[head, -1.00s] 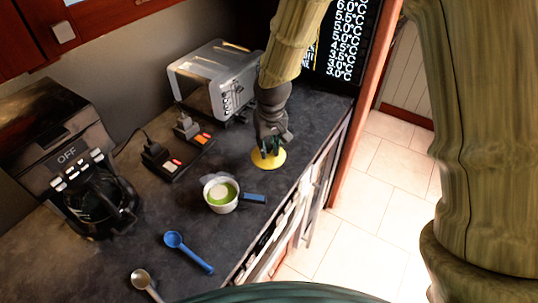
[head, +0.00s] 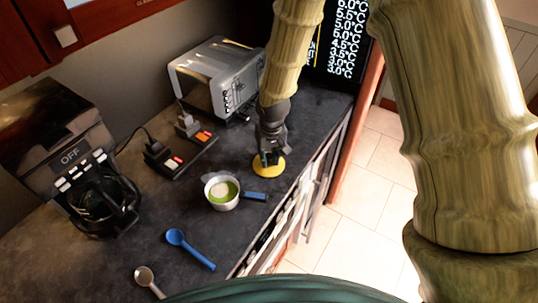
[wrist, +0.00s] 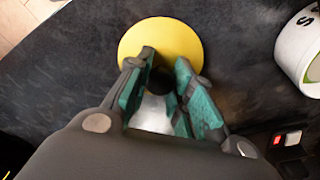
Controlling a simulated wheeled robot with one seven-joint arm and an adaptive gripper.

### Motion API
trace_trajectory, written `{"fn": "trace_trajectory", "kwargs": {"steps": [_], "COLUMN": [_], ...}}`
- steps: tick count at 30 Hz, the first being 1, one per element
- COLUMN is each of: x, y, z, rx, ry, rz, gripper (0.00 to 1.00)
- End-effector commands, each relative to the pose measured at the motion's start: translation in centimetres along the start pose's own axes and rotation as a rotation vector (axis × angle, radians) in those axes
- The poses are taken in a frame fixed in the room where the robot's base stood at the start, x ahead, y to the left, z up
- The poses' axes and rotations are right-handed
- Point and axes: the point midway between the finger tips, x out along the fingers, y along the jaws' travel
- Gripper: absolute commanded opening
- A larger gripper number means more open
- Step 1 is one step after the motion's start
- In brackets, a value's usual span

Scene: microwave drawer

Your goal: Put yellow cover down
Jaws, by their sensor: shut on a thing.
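The yellow cover (head: 268,168) is a round yellow disc with a dark knob in its middle. In the head view it is at or just above the dark countertop, right of the white cup; I cannot tell whether it touches the counter. My gripper (head: 270,157) is over it, pointing down. In the wrist view the yellow cover (wrist: 181,42) lies beyond the fingertips, and my gripper (wrist: 163,80) is shut on its dark knob. The fingers hide part of the knob and disc.
A white cup (head: 213,203) with green and pale contents and a blue handle stands close left of the cover. Blue (head: 190,249) and metal (head: 148,280) scoops lie nearer. A coffee maker (head: 70,160), power strip (head: 182,155) and toaster (head: 216,75) stand behind. The counter edge is close right.

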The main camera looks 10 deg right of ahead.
Motion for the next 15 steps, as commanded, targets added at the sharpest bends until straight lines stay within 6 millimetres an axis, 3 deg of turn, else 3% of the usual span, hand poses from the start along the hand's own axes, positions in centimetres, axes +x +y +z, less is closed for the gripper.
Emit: {"fn": "trace_trajectory", "kwargs": {"steps": [2,3,6,15], "x": [0.19,0.23,0.17,0.12], "y": [0.00,0.00,0.00,0.00], "z": [0.03,0.03,0.02,0.01], "rx": [0.000,0.000,0.000,0.000], "ry": [0.000,0.000,0.000,0.000], "rz": [0.000,0.000,0.000,0.000], "gripper": [0.00,0.24,0.42,0.44]}}
